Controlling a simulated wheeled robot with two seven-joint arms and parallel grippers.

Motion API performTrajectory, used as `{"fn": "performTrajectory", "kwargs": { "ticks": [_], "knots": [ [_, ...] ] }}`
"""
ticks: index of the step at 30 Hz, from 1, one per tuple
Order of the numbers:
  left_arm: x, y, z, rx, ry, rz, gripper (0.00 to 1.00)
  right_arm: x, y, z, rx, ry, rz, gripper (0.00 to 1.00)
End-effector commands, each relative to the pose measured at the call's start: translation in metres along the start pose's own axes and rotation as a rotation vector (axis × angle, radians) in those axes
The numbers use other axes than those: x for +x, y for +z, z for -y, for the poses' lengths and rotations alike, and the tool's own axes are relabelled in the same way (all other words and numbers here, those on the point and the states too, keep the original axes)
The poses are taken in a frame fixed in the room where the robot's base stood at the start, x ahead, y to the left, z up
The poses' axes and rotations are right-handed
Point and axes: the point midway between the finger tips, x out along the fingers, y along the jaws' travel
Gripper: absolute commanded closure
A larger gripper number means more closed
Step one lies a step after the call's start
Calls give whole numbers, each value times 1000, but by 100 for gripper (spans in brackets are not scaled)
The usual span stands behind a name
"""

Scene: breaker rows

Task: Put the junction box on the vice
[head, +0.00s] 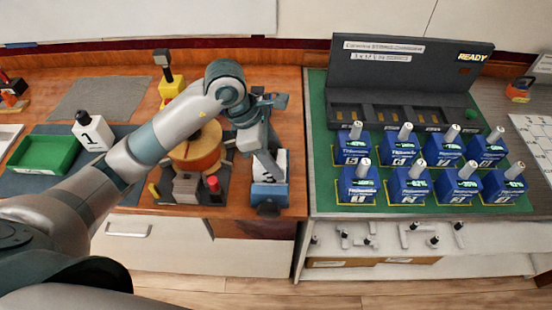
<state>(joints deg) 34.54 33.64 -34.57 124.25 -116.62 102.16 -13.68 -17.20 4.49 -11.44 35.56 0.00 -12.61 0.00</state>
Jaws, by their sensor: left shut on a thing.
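My left arm reaches in from the left, and its gripper (267,163) points down at the right end of the wooden bench. It is shut on a white box with a dark numeral, which I take for the junction box (282,164); the fingers hide much of it. The box is directly over a blue block with a dark front part, which looks like the vice (270,193). I cannot tell whether the box touches the vice or is a little above it. My right gripper is not in view.
A round wooden piece (196,150) and a red-topped post (214,187) are left of the vice. Several blue batteries stand on the green mat (320,150) by a dark charger (405,80).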

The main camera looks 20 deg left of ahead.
Motion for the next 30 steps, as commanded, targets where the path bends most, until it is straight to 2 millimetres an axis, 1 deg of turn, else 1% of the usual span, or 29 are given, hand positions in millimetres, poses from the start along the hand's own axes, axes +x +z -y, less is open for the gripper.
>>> {"fn": "performTrajectory", "kwargs": {
  "ticks": [6,11,12,13,14,23,28,30],
  "knots": [
    [-1,1,0,1,1,1,100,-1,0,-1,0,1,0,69],
    [2,-1,0,1,1,1,100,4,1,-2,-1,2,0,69],
    [2,-1,0,1,0,0,45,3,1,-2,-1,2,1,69],
    [1,-1,0,1,-1,0,38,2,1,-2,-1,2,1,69],
    [1,-1,0,1,-1,0,33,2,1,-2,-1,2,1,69],
    [1,0,0,0,-1,0,33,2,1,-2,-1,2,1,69],
    [-2,1,0,0,-1,0,33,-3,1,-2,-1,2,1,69],
    [-6,0,-1,1,2,1,33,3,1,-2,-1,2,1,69]
  ]
}}
